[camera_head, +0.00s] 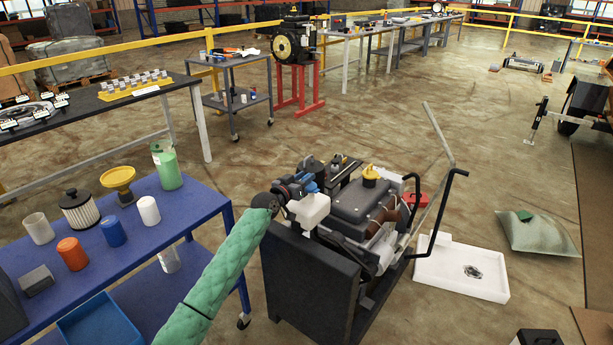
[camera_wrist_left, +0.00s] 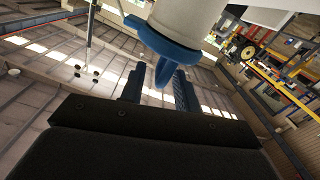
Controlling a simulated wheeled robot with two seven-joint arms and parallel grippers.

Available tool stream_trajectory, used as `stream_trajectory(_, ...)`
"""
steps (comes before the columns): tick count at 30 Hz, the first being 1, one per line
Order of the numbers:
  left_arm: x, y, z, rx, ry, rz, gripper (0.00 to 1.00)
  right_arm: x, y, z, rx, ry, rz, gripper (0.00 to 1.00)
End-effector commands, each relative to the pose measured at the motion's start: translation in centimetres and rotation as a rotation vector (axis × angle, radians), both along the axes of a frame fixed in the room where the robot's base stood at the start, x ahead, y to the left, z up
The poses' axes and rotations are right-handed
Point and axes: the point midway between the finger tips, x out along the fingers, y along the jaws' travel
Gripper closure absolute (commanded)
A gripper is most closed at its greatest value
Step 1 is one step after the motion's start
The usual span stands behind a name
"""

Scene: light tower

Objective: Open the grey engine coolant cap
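The engine (camera_head: 352,205) stands on a dark wheeled stand in the middle of the head view. A white coolant tank (camera_head: 310,211) sits at its near left corner. My left gripper (camera_head: 302,184) has blue fingers and is just above and beside this tank. I cannot make out the grey cap; the gripper covers that spot. My right gripper is not in view.
A yellow cap (camera_head: 370,173) is on top of the engine. A bent handle (camera_head: 441,215) rises at the stand's right. A blue table (camera_head: 190,208) with a filter, cans and a green bottle (camera_head: 166,166) is at left. A white tray (camera_head: 461,268) lies on the floor at right.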

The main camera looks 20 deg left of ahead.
Motion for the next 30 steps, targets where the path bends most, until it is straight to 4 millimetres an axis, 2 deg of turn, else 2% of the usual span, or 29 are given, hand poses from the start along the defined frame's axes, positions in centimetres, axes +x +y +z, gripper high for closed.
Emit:
stream_trajectory(6,1.38,-0.54,0.03,-0.002,0.000,-0.001,0.68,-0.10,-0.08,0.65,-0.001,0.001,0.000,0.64)
stream_trajectory(14,1.48,-0.58,-0.01,-0.001,0.001,-0.001,0.68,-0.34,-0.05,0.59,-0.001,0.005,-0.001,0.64)
stream_trajectory(19,1.47,-0.58,-0.02,0.000,0.001,-0.001,0.98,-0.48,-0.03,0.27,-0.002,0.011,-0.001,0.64)
stream_trajectory(20,1.47,-0.58,-0.03,0.000,0.001,-0.001,1.00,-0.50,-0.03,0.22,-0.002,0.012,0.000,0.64)
stream_trajectory(30,1.42,-0.67,0.00,0.015,-0.003,-0.001,1.00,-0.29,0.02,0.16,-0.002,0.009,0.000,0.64)
